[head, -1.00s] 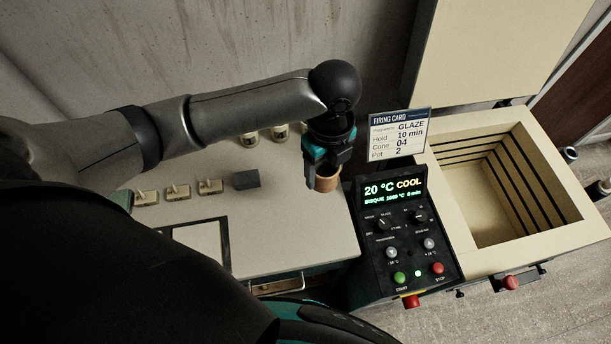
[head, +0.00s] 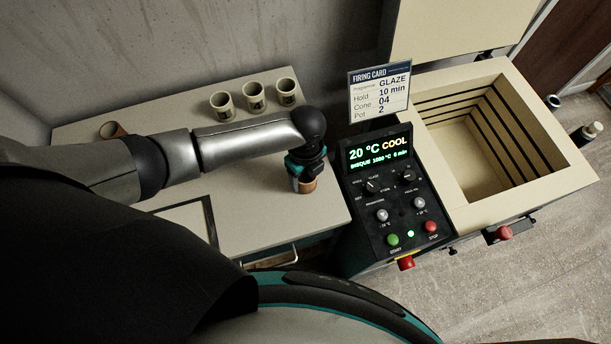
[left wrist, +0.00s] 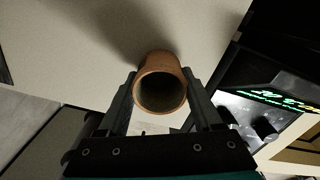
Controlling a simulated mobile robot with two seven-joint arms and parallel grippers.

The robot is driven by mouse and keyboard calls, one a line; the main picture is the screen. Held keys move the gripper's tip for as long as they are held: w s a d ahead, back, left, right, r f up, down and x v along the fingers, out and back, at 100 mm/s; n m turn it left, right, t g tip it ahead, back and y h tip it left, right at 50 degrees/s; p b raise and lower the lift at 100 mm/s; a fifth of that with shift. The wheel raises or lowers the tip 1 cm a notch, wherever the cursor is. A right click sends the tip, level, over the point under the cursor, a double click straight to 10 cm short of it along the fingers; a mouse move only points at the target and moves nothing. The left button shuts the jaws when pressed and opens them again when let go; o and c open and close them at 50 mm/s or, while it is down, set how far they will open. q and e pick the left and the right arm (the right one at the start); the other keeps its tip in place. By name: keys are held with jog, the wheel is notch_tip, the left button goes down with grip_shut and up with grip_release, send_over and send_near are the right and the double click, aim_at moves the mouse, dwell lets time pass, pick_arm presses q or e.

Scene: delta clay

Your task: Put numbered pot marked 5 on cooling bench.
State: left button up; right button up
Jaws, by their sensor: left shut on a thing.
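My left gripper (head: 303,176) is shut on a terracotta-brown pot (head: 307,186), over the right part of a pale bench (head: 255,205) beside the control panel. In the left wrist view my left gripper (left wrist: 160,98) has a finger on each side of the pot (left wrist: 160,62), whose open mouth faces the camera. No number on it can be read. I cannot tell whether its base touches the bench. I cannot tell from any label whether this bench is the cooling bench. My right gripper is not in view.
Three cream pots with dark marks (head: 254,97) stand at the bench's back. A brown pot (head: 112,130) is at its left, partly behind my arm. The control panel (head: 385,200), firing card (head: 380,92) and open, empty kiln (head: 450,200) are right.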

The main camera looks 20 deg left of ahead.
pick_arm(q)
jog(key=shift+f, duration=0.25)
jog(key=shift+f, duration=0.1)
jog(key=o, duration=1.4)
jog(key=shift+r, duration=0.4)
notch_tip(320, 180, up, 12)
jog(key=p, duration=0.2)
jog(key=shift+f+p, duration=0.25)
jog(key=shift+p, duration=0.05)
